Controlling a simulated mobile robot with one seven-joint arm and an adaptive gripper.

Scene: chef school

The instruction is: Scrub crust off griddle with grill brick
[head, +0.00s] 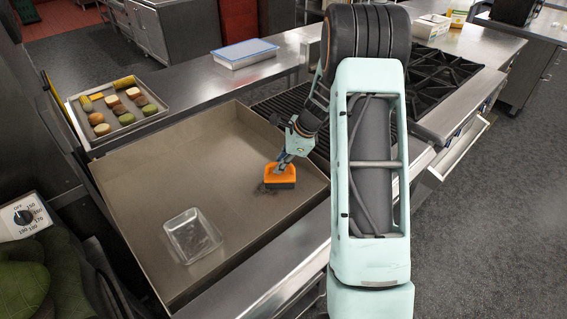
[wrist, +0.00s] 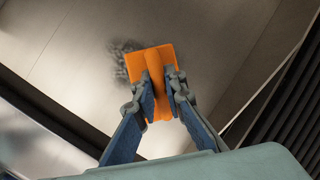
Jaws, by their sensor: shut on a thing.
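The griddle (head: 150,170) is a wide steel plate with raised walls. My gripper (head: 284,160) is over its right part, shut on the orange handle of the grill brick (head: 280,173). The brick has a dark underside and sits at the griddle surface; I cannot tell if it presses on it. The wrist view shows the orange brick (wrist: 150,62) between my two fingers (wrist: 162,95). A dark, speckled crust patch (wrist: 124,58) shows at the brick's left side there. In the head view the crust (head: 261,188) lies just left of and below the brick, partly hidden by it.
A clear square container (head: 191,236) stands on the griddle's front part. A blue-topped white box (head: 245,52) is on the back counter. A dark grate (head: 285,105) adjoins at right. The griddle's left part is bare.

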